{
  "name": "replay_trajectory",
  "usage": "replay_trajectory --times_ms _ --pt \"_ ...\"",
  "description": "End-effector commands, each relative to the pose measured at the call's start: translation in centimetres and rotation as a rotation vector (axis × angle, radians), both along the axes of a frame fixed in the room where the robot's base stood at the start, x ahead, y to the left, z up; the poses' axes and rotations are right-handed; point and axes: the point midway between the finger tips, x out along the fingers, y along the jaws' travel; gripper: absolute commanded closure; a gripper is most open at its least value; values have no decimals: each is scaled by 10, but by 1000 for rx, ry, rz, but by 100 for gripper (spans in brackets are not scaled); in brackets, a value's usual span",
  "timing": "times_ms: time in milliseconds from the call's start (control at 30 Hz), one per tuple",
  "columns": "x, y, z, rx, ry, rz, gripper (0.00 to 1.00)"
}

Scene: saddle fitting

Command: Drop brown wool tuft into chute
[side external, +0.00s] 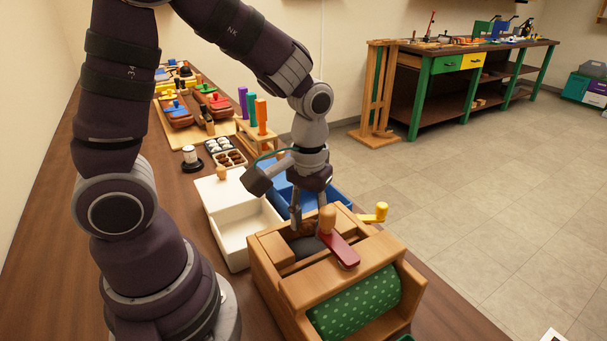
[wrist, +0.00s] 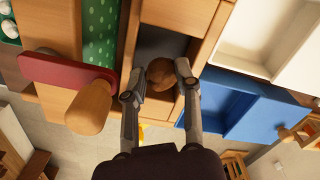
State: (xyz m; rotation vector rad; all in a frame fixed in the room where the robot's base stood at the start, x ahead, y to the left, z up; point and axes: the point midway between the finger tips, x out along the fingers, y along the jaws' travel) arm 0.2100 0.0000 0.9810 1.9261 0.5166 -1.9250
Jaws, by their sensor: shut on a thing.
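The brown wool tuft (wrist: 161,73) is a small rounded clump between my fingertips in the wrist view. My gripper (wrist: 157,82) is shut on it. In the side external view my gripper (side external: 303,224) points down at the wooden machine (side external: 275,282), and the tuft is mostly hidden there. The chute (wrist: 160,43) is a dark-floored rectangular opening with wooden walls; the tuft is over it, near one end. How far above or inside the opening it is I cannot tell. The chute also shows in the side external view (side external: 305,246).
A red lever (side external: 340,249) with a wooden knob stands close beside the chute. A green dotted roller (side external: 355,303) is at the machine's front. A white bin (side external: 240,240), a blue bin (side external: 338,207) and a yellow crank (side external: 375,213) are close by. Trays and tools fill the bench behind.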

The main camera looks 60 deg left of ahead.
Motion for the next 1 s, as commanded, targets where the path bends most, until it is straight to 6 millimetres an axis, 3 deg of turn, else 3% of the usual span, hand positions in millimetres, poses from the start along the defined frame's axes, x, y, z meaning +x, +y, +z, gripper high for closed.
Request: replay_trajectory --times_ms 500,533,700,1000 --pt "0 0 -12 0 0 0 94" --pt "0 0 -12 0 0 -1 67" --pt "0 0 -12 1 1 0 45" --pt "0 1 -12 2 0 2 43"
